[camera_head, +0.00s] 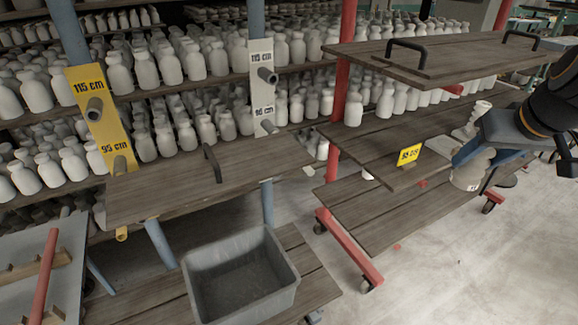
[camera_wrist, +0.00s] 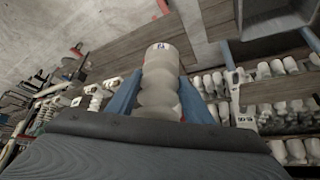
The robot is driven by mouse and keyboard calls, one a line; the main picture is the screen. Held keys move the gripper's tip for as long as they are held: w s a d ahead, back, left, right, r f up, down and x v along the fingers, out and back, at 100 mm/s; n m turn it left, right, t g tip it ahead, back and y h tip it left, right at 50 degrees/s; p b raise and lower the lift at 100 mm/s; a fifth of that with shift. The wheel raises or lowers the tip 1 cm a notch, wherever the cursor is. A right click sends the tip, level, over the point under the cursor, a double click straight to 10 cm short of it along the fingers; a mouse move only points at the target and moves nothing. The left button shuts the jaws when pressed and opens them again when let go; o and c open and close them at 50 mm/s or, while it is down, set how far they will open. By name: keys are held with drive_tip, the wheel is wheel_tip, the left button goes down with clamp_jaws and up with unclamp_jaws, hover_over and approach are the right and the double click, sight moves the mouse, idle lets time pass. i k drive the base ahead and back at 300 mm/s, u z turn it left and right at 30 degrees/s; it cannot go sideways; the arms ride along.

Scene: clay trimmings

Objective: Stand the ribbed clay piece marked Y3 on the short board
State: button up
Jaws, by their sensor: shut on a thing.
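A pale ribbed clay piece (camera_head: 468,177) is between the blue fingers of my gripper (camera_head: 484,160), at the right in the head view. It hangs off the side edge of the cart's boards, with a small mark near its lower end. In the wrist view the piece (camera_wrist: 158,88) fills the space between my gripper's fingers (camera_wrist: 160,80); its mark is too small to read surely. My gripper is shut on it. A short-looking board (camera_head: 165,190) with one black handle lies at the left between posts, its top bare. I cannot tell for sure that this is the short board.
Yellow height sign (camera_head: 98,120) and bolts stand over the left board's back edge. The cart has an upper board (camera_head: 470,55), a middle board (camera_head: 375,160) with a yellow 95 cm sign (camera_head: 410,153) and a pale piece (camera_head: 478,112). A grey bin (camera_head: 240,275) stands low in front.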

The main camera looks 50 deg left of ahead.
sight(261, 157)
drive_tip(key=u, duration=1.55)
drive_tip(key=i, duration=1)
